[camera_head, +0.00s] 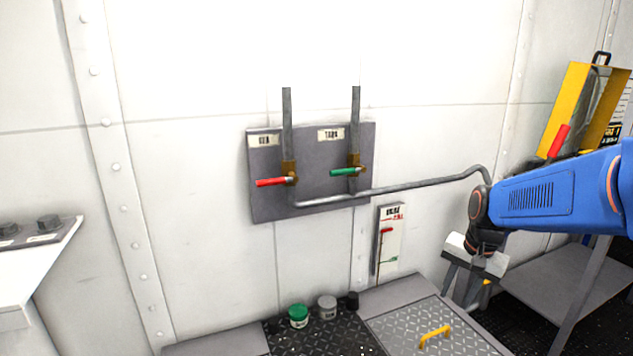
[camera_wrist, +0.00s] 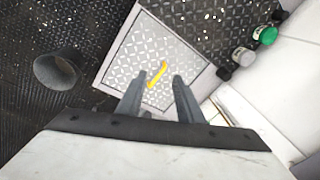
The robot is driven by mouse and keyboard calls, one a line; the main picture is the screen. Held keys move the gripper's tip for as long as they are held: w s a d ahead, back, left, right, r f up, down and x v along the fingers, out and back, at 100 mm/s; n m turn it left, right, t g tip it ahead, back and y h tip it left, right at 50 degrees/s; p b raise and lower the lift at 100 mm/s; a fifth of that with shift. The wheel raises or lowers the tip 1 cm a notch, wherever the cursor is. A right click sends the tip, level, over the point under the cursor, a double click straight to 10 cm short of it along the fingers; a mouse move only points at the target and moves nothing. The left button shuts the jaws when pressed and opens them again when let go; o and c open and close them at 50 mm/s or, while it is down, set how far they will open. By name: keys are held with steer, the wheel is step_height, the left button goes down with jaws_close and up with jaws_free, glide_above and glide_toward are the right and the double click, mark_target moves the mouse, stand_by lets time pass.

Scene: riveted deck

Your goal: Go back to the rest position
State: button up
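My gripper (camera_head: 470,292) hangs at the right of the head view, at the end of my blue arm, pointing down. In the wrist view its two fingers (camera_wrist: 160,88) stand apart with nothing between them. Below and beyond the fingers is a hatch plate (camera_wrist: 135,50) of grey diamond tread with a yellow handle (camera_wrist: 156,76). The plate (camera_head: 392,323) and the yellow handle (camera_head: 434,336) also show at the bottom of the head view, left of my gripper. The gripper touches nothing that I can see.
A grey wall panel (camera_head: 320,200) carries a red valve lever (camera_head: 270,182) and a green one (camera_head: 343,172). A green-lidded jar (camera_head: 298,316) and a grey one (camera_head: 327,307) stand by the wall. A shelf (camera_head: 570,275) is at right. A dark cup-like object (camera_wrist: 58,70) stands on the floor.

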steer(key=s+a+r+n+t, duration=0.1)
steer(key=s+n, duration=0.3)
steer(key=s, duration=0.7)
steer(key=s+a+r+n+t, duration=0.1)
steer(key=s+a+n, duration=0.3)
steer(key=s, duration=0.7)
steer(key=shift+r+t+h, duration=0.3)
steer(key=shift+r+t, duration=0.1)
steer(key=shift+r, duration=0.15)
